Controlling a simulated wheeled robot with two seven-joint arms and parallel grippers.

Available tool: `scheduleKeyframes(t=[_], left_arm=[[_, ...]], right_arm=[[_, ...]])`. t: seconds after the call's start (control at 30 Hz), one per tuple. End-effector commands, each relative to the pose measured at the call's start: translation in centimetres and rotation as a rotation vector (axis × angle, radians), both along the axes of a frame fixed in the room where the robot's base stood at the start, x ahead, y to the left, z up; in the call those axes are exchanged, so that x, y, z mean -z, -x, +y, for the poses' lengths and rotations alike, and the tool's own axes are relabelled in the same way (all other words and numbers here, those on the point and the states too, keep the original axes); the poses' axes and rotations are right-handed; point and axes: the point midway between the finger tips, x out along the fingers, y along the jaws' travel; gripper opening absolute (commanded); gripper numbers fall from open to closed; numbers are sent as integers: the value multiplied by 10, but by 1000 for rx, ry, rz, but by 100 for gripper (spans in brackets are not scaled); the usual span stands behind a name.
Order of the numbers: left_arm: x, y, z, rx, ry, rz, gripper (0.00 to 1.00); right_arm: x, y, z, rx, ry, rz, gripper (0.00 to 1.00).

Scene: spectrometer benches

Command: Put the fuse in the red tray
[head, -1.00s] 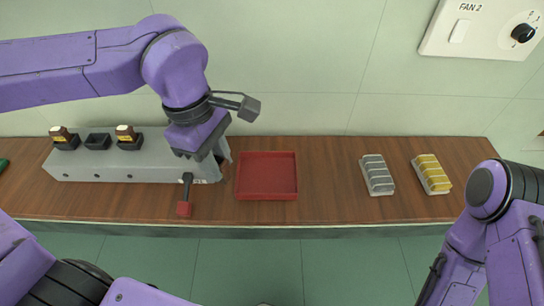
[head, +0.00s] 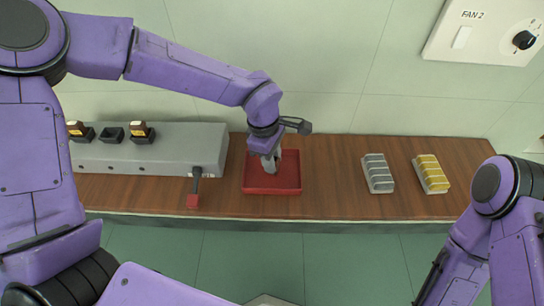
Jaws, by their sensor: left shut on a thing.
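The red tray (head: 293,186) lies on the wooden bench near the middle of the head view. My left gripper (head: 271,167) reaches down over the tray's left half, its tips low inside the tray's outline. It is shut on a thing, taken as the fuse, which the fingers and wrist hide. I cannot tell whether it touches the tray floor. Two dark fuses with yellow labels, a left one (head: 76,129) and a right one (head: 139,129), sit in black sockets on the grey box. The middle socket (head: 113,135) between them is empty. My right gripper is not in view.
The grey box (head: 180,150) stands left of the tray, with a red-ended lever (head: 194,199) at its front. A grey ribbed block (head: 378,174) and a yellow ribbed block (head: 432,174) lie to the right. The bench between tray and grey block is clear.

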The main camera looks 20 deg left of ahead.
Motion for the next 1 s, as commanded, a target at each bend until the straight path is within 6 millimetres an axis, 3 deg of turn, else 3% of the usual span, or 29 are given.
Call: scheduleKeyframes(t=[0.23, 0.27, 0.3, 0.33, 0.57, 0.7, 1.0], left_arm=[[4, 0, 0, 1, 1, 1, 0], [3, 0, 0, 2, 0, 0, 37], [3, 0, 0, 1, 0, 0, 50], [3, 0, 0, 1, 0, 0, 53], [3, 0, 0, 1, 0, 0, 53], [-7, -1, 1, 0, 1, -3, 53], [-80, -3, 12, -2, 3, -6, 53]], right_arm=[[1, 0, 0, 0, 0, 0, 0], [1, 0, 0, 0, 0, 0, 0], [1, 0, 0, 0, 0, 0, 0], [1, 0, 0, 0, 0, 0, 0], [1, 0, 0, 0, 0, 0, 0], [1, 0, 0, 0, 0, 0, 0], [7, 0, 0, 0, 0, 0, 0]])
